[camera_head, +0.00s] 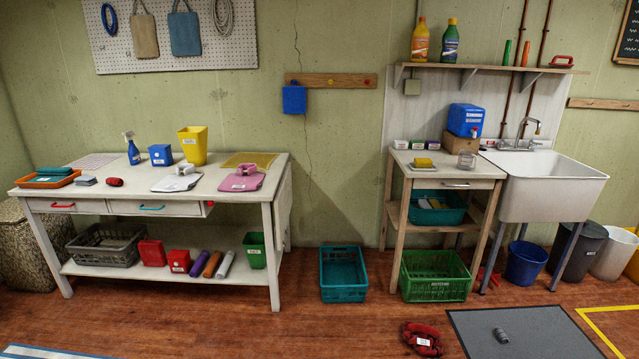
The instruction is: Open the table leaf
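A white work table (105,187) with drawers and a lower shelf stands at the left against the wall. At its right end a pale panel (284,200) hangs down along the side, seen almost edge-on; it looks like the table leaf, folded down. Its hinge and any support are too small to tell. The tabletop near that end holds a pink clipboard-like item (241,182) and a yellow mat (249,160). My gripper is not in view.
A teal crate (343,275) stands on the floor right of the table, with some open floor between. A wooden stand (447,174) and a white sink (548,185) are farther right. A red coiled item (423,339) and a grey mat (545,330) lie in front.

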